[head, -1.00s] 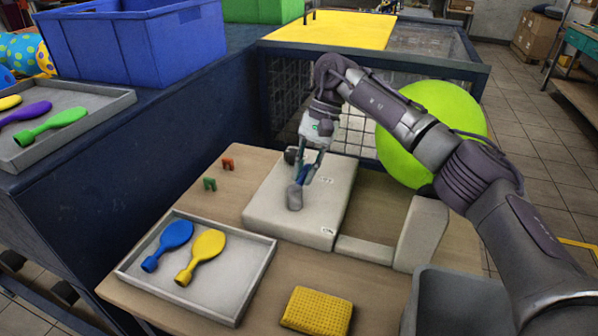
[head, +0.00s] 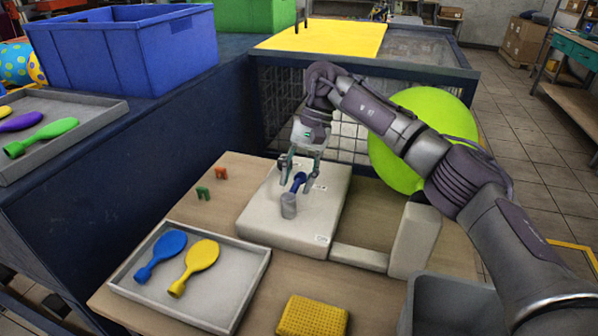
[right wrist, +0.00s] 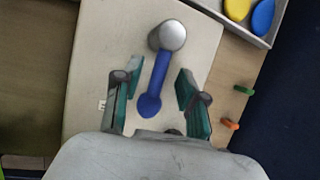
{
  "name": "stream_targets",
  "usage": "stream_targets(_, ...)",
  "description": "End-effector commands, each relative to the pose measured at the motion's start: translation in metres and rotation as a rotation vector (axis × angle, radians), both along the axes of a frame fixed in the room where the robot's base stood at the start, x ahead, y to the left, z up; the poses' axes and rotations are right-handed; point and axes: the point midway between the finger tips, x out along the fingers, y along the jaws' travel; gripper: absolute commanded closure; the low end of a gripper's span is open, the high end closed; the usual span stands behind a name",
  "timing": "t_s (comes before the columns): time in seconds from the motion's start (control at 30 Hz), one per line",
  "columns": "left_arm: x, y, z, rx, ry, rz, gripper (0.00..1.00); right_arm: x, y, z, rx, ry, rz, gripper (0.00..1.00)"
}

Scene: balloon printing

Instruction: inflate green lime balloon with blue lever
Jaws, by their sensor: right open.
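The lime green balloon (head: 428,130) is large and round, behind my right arm at the right of the inflating machine (head: 262,215). The blue lever (head: 299,181) rises from a grey cylinder (head: 289,206) on the machine's top; it also shows in the right wrist view (right wrist: 155,84). My right gripper (head: 299,180) is open, with its fingers on either side of the lever. In the right wrist view the fingers (right wrist: 157,95) stand apart from the lever. The balloon's neck is hidden behind the arm and machine parts. My left gripper is not in view.
A grey tray (head: 240,292) with a blue balloon (head: 163,252) and a yellow balloon (head: 196,264) is at front left. A yellow sponge-like block (head: 313,317) and a grey bin (head: 455,305) are at the front. Green and orange clips (head: 203,193) lie left of the machine.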

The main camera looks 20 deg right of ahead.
Motion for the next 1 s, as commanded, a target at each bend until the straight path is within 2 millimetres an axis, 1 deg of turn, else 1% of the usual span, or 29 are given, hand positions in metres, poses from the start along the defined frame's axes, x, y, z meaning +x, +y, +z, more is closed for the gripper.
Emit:
stream_targets(0.07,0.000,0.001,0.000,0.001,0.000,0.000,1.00,0.001,-0.001,0.004,-0.001,-0.001,0.000,0.59)
stream_targets(0.17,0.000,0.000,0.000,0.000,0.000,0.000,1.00,0.004,-0.005,0.016,0.000,-0.003,-0.001,0.59)
stream_targets(0.27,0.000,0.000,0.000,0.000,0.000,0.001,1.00,0.009,-0.013,0.034,0.000,-0.004,-0.003,0.59)
stream_targets(0.43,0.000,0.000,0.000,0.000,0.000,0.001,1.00,0.018,-0.027,0.071,0.001,-0.005,-0.003,0.59)
stream_targets(0.57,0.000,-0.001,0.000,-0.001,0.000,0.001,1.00,0.023,-0.035,0.092,0.002,-0.003,-0.004,0.59)
stream_targets(0.8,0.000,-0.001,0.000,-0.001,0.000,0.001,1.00,0.027,-0.042,0.107,0.000,-0.001,-0.001,0.59)
stream_targets(1.0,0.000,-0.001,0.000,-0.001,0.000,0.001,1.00,0.027,-0.043,0.109,0.001,-0.002,0.001,0.59)
